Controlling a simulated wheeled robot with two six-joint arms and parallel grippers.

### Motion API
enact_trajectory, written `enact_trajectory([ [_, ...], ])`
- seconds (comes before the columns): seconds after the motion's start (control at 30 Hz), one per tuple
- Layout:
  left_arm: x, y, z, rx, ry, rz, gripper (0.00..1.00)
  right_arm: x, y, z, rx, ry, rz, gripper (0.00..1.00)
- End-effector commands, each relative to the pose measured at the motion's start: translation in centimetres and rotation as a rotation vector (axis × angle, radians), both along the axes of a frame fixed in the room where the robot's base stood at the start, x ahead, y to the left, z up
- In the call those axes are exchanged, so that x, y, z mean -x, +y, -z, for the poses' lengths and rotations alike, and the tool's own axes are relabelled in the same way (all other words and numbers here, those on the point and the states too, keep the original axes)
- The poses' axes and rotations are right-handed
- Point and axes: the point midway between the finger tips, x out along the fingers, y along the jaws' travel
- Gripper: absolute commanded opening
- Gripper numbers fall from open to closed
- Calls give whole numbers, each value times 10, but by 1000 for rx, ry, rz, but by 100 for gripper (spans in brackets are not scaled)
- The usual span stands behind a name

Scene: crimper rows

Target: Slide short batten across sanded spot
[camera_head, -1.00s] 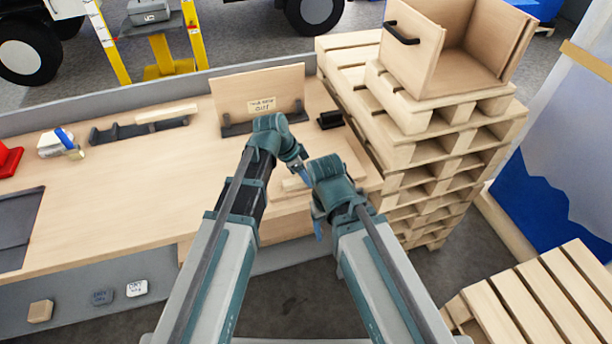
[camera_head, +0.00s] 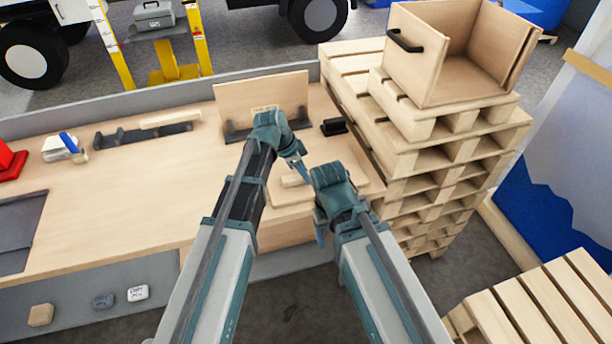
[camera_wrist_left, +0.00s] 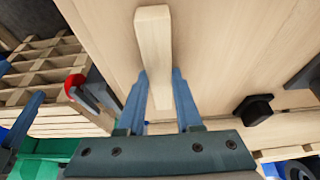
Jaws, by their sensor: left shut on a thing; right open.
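The short batten is a pale wooden strip. It shows in the left wrist view (camera_wrist_left: 153,35) between my left fingers and reaches past their tips. In the head view a bit of it (camera_head: 292,181) shows beside my left gripper (camera_head: 303,172), low over a flat wooden board (camera_head: 284,197) at the bench's front edge. My left gripper, also in the left wrist view (camera_wrist_left: 160,82), is shut on the batten. My right gripper (camera_head: 320,232) hangs open and empty at the bench front, pointing down. I cannot make out the sanded spot; my arms cover part of the board.
An upright wooden panel (camera_head: 262,92) stands behind my left gripper, with a small black block (camera_head: 334,127) to its right. Stacked pallets (camera_head: 440,160) rise close on the right. A longer batten (camera_head: 171,118) lies at a dark rack. The bench's left-middle is clear.

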Motion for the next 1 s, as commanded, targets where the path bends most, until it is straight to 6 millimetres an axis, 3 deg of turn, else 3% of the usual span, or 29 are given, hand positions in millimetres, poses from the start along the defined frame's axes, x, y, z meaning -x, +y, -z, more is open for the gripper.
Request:
enact_trajectory([
  [1.0, -48, 15, 0, 0, 0, -1, 0, 0, 0, 0, 0, 0, 0, 70],
])
